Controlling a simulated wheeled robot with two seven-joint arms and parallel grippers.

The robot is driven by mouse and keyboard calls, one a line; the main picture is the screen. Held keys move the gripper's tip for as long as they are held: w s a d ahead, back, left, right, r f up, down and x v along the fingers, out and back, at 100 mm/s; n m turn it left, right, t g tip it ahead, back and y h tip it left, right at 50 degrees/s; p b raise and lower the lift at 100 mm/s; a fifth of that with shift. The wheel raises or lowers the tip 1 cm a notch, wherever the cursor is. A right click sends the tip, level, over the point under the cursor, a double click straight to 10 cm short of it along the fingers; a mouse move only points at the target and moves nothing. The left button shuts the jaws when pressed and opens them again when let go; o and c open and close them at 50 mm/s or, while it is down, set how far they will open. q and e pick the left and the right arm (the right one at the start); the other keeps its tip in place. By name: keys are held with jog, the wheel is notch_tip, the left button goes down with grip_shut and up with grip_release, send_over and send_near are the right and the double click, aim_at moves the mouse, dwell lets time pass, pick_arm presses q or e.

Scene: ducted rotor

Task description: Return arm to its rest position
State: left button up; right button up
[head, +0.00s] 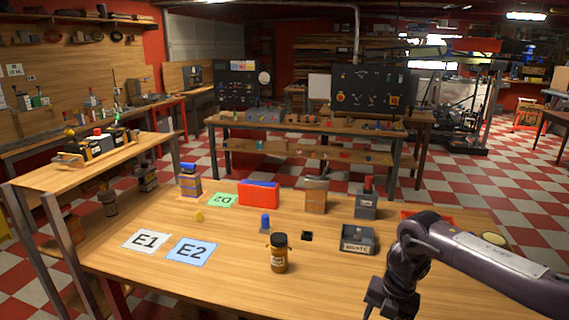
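My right arm (470,252) reaches in from the right edge over the right part of the wooden table (190,285). Its dark gripper (378,308) hangs low near the bottom of the view, to the right of a brown jar with a dark lid (279,255). The gripper is apart from the jar. Its fingers are small and dark, so I cannot tell whether they are open or shut, and I see nothing held. My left arm and gripper are out of view.
On the table are cards E1 (147,240), E2 (192,251) and D2 (222,200), a blue cylinder (265,223), a red box (258,196), a dark labelled tray (358,240) and a grey box with a red top (366,202). The front-left tabletop is clear.

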jog(key=a+f+m+t+y, duration=0.2)
jog(key=a+f+m+y, duration=0.35)
jog(key=a+f, duration=0.85)
jog(key=s+f+m+t, duration=0.1)
jog(key=s+f+m, duration=0.25)
jog(key=f, duration=0.25)
jog(key=s+f+m+t, duration=0.1)
jog(key=s+f+m, duration=0.1)
jog(key=f+m, duration=0.4)
jog(key=s+d+f+m+g+h, duration=0.1)
jog(key=s+d+f+m+h, duration=0.3)
jog(key=s+f, duration=0.85)
jog(key=s+d+f+m+h, duration=0.2)
jog(key=s+d+f+m, duration=0.6)
jog(key=s, duration=0.8)
jog(key=s+d+f+m+g+h, duration=0.1)
jog(key=s+d+f+g, duration=0.1)
jog(key=s, duration=1.1)
jog(key=shift+s+d+f, duration=0.15)
jog(key=shift+s+f, duration=0.15)
jog(key=shift+f, duration=0.25)
